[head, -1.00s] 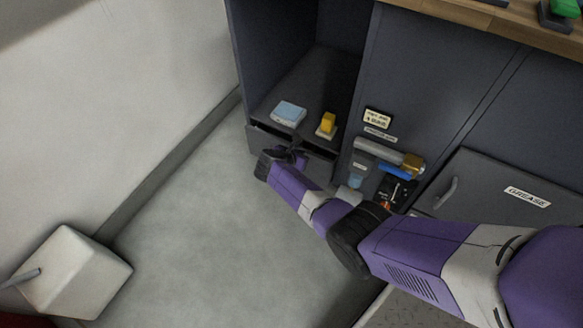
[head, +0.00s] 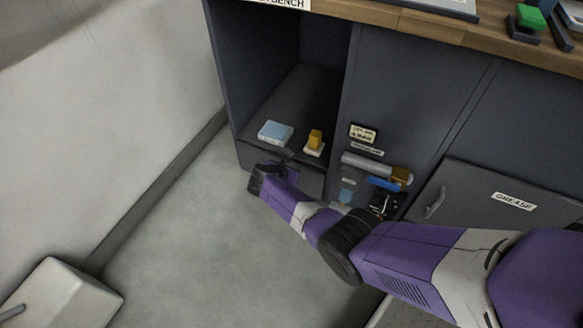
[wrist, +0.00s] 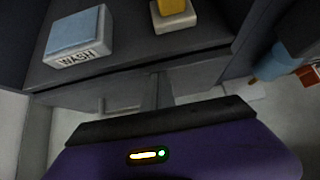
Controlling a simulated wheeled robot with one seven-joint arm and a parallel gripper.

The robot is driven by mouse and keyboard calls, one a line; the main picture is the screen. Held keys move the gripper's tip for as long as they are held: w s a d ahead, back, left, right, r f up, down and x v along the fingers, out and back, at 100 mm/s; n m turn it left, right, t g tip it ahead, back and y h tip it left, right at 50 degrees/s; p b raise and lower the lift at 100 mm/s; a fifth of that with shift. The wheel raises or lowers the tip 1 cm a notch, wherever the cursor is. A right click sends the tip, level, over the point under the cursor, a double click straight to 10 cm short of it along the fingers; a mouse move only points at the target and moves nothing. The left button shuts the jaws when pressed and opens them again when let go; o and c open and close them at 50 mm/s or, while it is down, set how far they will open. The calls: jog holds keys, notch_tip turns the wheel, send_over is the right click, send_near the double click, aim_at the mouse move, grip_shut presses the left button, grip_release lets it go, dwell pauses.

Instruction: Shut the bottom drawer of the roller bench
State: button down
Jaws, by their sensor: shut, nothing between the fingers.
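The roller bench (head: 400,95) is a dark grey cabinet with a wooden top. Its bottom drawer (head: 311,181) is the low grey front under the open bay at the left. In the head view this front looks about flush with the bay's edge, with no clear gap above it. The drawer front also shows in the wrist view (wrist: 110,96). My gripper (head: 284,162) is shut and empty, right at the drawer front. My wrist hides part of the front, and I cannot tell whether the fingertips touch it.
A blue-topped WASH block (head: 275,133) and a yellow piece on a pale base (head: 315,143) stand on the bay floor above the drawer. A grey roll (head: 366,164) and small items hang at the right. A GREASE door (head: 490,205) lies further right. Open floor (head: 200,230) is in front.

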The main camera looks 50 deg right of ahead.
jog(key=a+f+p+v, duration=0.1)
jog(key=f+p+v, duration=0.1)
jog(key=p+v, duration=0.5)
jog(key=v, duration=0.6)
jog(key=shift+s+f, duration=0.15)
jog(key=shift+s, duration=0.1)
jog(key=shift+a, duration=0.15)
